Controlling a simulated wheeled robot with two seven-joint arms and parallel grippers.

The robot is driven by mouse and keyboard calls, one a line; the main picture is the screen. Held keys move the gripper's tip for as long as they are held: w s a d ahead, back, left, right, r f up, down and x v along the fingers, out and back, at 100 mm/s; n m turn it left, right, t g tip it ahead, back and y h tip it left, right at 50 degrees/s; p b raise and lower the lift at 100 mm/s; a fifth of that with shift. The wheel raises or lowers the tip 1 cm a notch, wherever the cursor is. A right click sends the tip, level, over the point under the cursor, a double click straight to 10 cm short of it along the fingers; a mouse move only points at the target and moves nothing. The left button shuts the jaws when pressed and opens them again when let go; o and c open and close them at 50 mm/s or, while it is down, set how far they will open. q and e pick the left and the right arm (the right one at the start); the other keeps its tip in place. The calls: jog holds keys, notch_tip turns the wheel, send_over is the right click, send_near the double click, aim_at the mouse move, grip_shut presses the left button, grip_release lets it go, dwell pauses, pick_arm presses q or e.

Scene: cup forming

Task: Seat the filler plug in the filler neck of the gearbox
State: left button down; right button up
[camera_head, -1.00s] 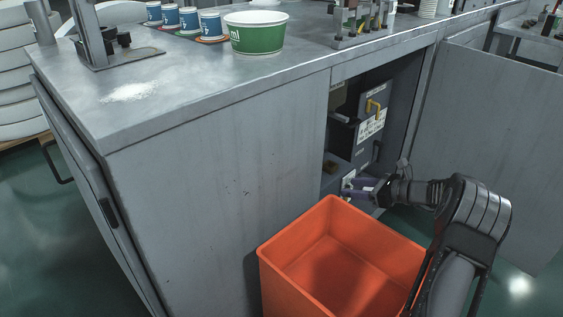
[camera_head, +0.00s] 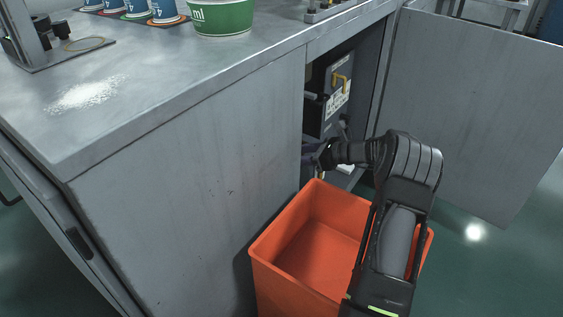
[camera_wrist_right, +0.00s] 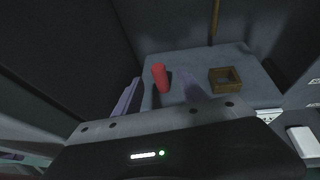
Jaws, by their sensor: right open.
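A small red cylinder (camera_wrist_right: 160,78) stands on the grey cabinet floor in the right wrist view; I cannot tell whether it is the filler plug. My right gripper (camera_wrist_right: 164,90) is open, its purple fingers to either side of the red cylinder in that view, with nothing visibly gripped. In the head view my right gripper (camera_head: 312,156) is at the cabinet opening, mostly hidden by my arm and the cabinet edge. A dark box-shaped unit (camera_head: 328,98) with a yellow handle stands inside, probably the gearbox. I cannot make out the filler neck. My left gripper is out of view.
A small brown open box (camera_wrist_right: 225,80) lies right of the red cylinder. An orange bin (camera_head: 312,250) stands below the opening, under my right arm. The cabinet door (camera_head: 470,110) is open to the right. Cups and a green tub (camera_head: 222,17) stand on the bench top (camera_head: 160,75).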

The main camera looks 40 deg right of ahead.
jog(key=shift+w+a+f, duration=0.1)
jog(key=shift+w, duration=0.15)
jog(key=b+x, duration=0.2)
jog(key=x, duration=0.3)
jog(key=shift+s, duration=0.1)
jog(key=shift+a+b, duration=0.1)
jog(key=shift+b, duration=0.2)
grip_shut()
dwell(0.6)
